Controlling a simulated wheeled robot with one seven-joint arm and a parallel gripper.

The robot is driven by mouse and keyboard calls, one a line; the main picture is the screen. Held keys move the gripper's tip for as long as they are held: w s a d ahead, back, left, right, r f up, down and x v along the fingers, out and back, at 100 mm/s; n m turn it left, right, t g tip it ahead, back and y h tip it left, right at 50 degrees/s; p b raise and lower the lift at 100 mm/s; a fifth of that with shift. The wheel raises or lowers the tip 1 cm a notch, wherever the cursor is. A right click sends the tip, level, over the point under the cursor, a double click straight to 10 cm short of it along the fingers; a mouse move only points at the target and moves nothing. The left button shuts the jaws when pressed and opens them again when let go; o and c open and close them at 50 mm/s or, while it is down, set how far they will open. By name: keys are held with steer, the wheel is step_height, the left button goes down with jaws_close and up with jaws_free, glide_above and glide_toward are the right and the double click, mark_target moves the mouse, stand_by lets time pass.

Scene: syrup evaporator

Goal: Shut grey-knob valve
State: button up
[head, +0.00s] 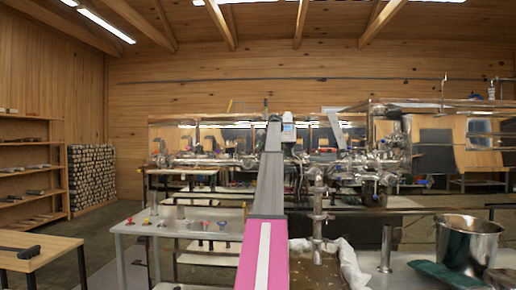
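My arm reaches forward through the middle of the head view, a pink link below and a grey link above. A small pale part (288,127) shows at its far end, probably near my gripper; the fingers cannot be made out. Several small coloured knobs, including a red one (130,221) and a yellow one (147,222), sit on the grey bench (128,230) left of my arm. Steel pipework with valves (385,165) runs along the evaporator behind. I cannot pick out a grey knob for certain at this size. My arm hides part of the pipework.
A steel bucket (467,243) stands at the right beside a dark green cloth (440,272). A vertical steel pipe (317,215) rises just right of my arm. A wooden table (40,252) is at the lower left, shelves (30,165) and stacked logs (91,178) behind.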

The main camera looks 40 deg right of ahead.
steer(key=shift+o, duration=0.8)
steer(key=shift+d, duration=0.1)
steer(key=v, duration=0.7)
steer(key=shift+r, duration=0.25)
steer(key=shift+s, duration=0.2)
